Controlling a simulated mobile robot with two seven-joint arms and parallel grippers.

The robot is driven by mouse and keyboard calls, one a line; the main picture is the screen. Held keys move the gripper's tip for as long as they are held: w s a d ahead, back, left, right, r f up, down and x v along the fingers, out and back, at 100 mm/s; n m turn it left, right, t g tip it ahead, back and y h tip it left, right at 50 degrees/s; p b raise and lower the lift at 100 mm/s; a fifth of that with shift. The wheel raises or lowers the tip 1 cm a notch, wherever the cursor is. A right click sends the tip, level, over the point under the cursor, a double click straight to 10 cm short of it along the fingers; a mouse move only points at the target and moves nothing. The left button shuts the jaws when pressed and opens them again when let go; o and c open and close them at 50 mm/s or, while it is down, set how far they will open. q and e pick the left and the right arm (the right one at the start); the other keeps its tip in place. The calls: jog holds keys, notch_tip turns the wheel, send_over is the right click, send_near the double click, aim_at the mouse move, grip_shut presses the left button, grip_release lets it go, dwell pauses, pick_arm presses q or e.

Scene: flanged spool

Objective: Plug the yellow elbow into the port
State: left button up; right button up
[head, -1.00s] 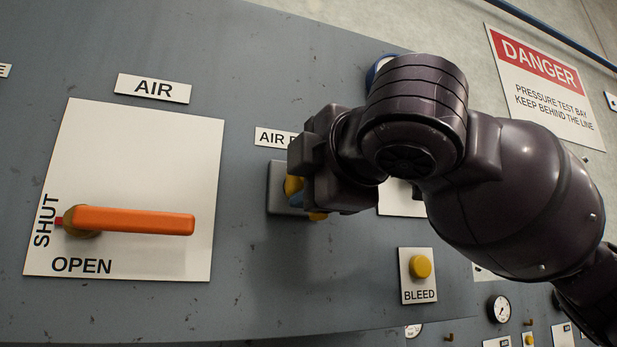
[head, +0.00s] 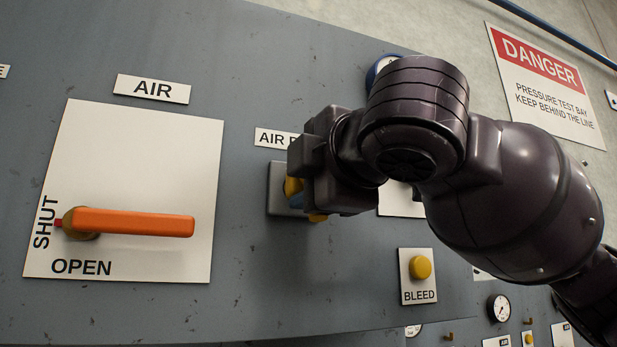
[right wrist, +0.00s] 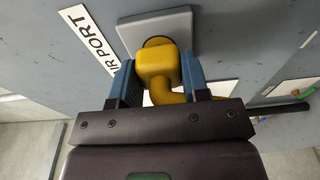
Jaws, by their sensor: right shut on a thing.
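The yellow elbow (right wrist: 159,68) is between the two blue fingers of my right gripper (right wrist: 158,80) in the right wrist view. The gripper is shut on it. The elbow's far end meets a dark round opening on the grey square port plate (right wrist: 183,25); how deep it sits I cannot tell. In the head view my right gripper (head: 304,200) is at the port plate (head: 276,190), and only bits of the yellow elbow (head: 292,187) show; my dark wrist hides the rest. My left gripper is not in view.
An orange lever (head: 135,221) lies horizontal on a white AIR plate (head: 150,150) at left, by the SHUT and OPEN marks. A yellow BLEED button (head: 420,267) is below my right wrist. In the right wrist view, a dark hose or bar (right wrist: 280,109) extends rightward.

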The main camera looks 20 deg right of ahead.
dwell(0.4)
jog(key=shift+w, duration=0.55)
jog(key=o, duration=1)
jog(key=shift+c, duration=0.2)
jog(key=s+d+b, duration=0.1)
jog(key=s, duration=0.9)
jog(key=shift+s+d, duration=0.3)
jog(key=shift+s, duration=0.1)
